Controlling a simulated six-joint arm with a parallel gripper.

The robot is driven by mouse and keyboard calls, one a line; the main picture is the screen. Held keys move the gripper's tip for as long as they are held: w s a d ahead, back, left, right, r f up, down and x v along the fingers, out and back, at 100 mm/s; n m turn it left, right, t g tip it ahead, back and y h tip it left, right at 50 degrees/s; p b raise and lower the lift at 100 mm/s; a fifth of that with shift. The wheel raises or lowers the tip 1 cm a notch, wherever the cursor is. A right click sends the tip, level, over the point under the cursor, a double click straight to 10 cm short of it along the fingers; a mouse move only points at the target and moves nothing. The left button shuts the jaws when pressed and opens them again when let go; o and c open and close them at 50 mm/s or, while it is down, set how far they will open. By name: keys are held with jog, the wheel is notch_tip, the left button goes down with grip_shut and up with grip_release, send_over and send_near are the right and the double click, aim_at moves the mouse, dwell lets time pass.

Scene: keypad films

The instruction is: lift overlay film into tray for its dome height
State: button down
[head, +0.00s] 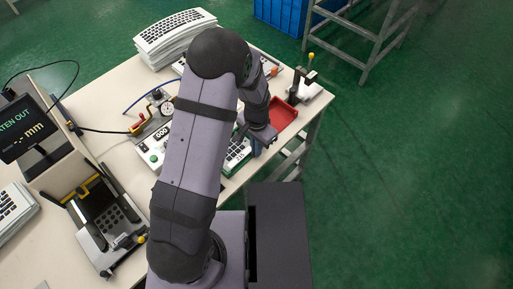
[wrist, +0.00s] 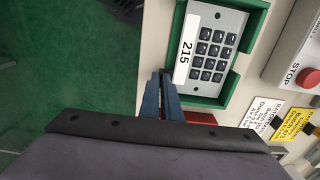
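The overlay film (wrist: 210,48), a grey sheet with dark keys and a white label reading 215, lies in a green holder (wrist: 257,30) in the wrist view. In the head view the dark-keyed film (head: 236,153) shows partly behind my arm. The red tray (head: 284,114) stands near the table's right edge, and no film shows in its visible part. My gripper (head: 263,136) is over the table between film and tray. In the wrist view its blue fingers (wrist: 163,82) are close together beside the holder's edge, apart from the film; any gap is unclear.
A dial gauge (head: 166,108) stands behind my arm. A black fixture with a keypad (head: 108,216) and a display screen (head: 28,128) reading "-.- mm" are at left. Stacked keypad sheets (head: 175,35) lie at the back. A red STOP button (wrist: 308,77) is at the wrist view's right.

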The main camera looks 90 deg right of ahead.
jog(key=shift+f, duration=0.4)
dwell(0.4)
jog(key=c, duration=1.9)
grip_release()
jog(key=shift+r+b, duration=0.15)
jog(key=shift+b, duration=0.15)
jog(key=shift+r+b, duration=0.85)
jog(key=shift+r, duration=2.7)
